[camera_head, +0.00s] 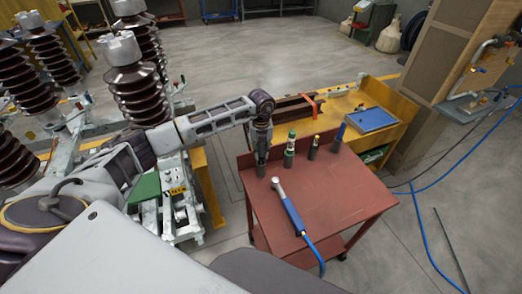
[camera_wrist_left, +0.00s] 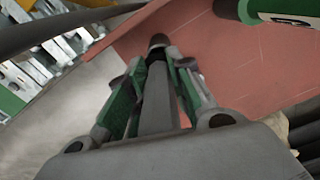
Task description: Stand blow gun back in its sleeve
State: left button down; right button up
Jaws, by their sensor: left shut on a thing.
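My left gripper (camera_head: 262,145) points down over the far left corner of the red table, at the left end of a row of dark sleeves. It is shut on a slim grey thing (camera_wrist_left: 157,100) that lies between the green finger pads and ends in a dark round tip. I cannot tell for sure whether this is the blow gun. A dark sleeve (camera_head: 261,169) shows right below the gripper; whether the held thing is inside it is hidden. A blue-handled tool (camera_head: 291,213) with a silver head lies on the table, a blue hose at its end. My right gripper is out of view.
The red table (camera_head: 345,190) is bare at its right and front. A green-and-white item (camera_head: 290,145), a yellow-topped one (camera_head: 315,142) and a blue one (camera_head: 341,131) stand in the row. A yellow bench (camera_head: 395,130) with a blue tray (camera_head: 371,119) stands behind. Ribbed insulators (camera_head: 138,85) stand left.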

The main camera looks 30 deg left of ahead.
aim_at(261, 156)
pick_arm(q)
jog(key=shift+f+b, duration=1.05)
jog(key=shift+f, duration=0.7)
jog(key=c, duration=1.2)
grip_release()
jog(key=shift+r, duration=5.95)
